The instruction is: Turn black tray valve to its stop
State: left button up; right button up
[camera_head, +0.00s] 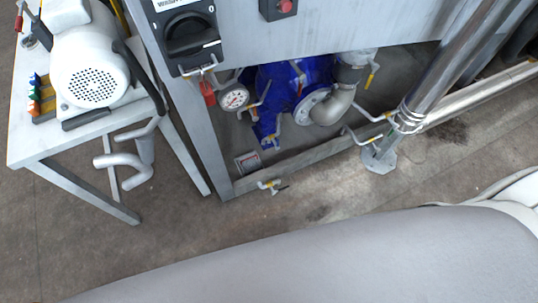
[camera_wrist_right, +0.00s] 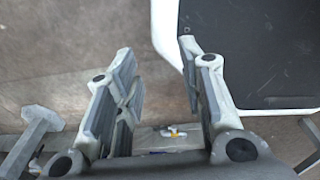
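No valve is clearly marked as the black tray valve. In the head view a small valve (camera_head: 269,185) with a yellow part sits low at the front edge of the metal frame. More yellow-handled valves show around the blue pump, one at the right valve (camera_head: 375,117). My right gripper (camera_wrist_right: 157,50) is open and empty in the right wrist view, its two fingers wide apart. A small white and orange fitting (camera_wrist_right: 172,132) shows beyond it, low between the fingers; I cannot tell which valve it is. My left gripper is in neither view.
A metal cabinet (camera_head: 345,30) carries a black rotary switch (camera_head: 190,36). Below are a blue pump (camera_head: 290,85) and a gauge (camera_head: 234,97). A table (camera_head: 60,140) with a motor (camera_head: 92,65) stands left. A white-rimmed black panel (camera_wrist_right: 255,50) lies right of the gripper.

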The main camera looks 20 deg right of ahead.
aim_at(273, 193)
jog(key=k+l+z, duration=0.2)
jog(key=k, duration=0.95)
